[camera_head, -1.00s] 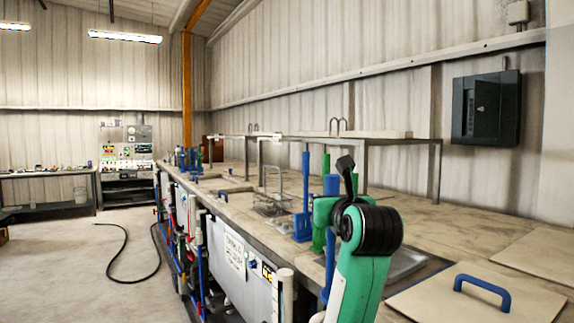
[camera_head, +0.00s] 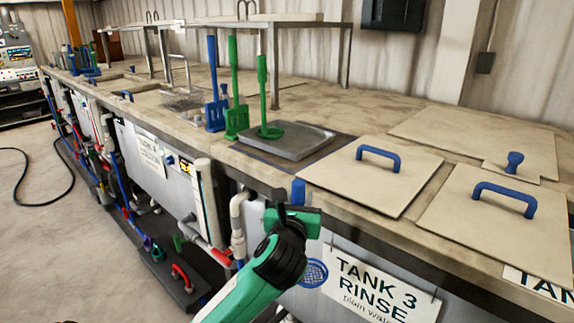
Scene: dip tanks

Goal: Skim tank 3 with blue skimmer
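My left gripper (camera_head: 292,214) is low in front of the bench, its arm rising from the bottom edge. It appears shut on the blue skimmer, whose handle end (camera_head: 298,190) stands up above the fingers and whose round mesh head (camera_head: 313,272) hangs below; the fingers hide the middle of the handle. The skimmer is outside the tank, before its front wall. The "TANK 3 RINSE" sign (camera_head: 372,290) is on that wall. Above it, a flat beige lid (camera_head: 375,185) with a blue handle lies on the bench top. My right gripper is not in view.
A grey tray (camera_head: 305,143) lies left of the lid, with a green round-headed tool (camera_head: 264,95) on it. A green slotted tool (camera_head: 236,90) and a blue one (camera_head: 214,85) stand beside it. Another lid (camera_head: 480,215) lies to the right. A shelf stands behind.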

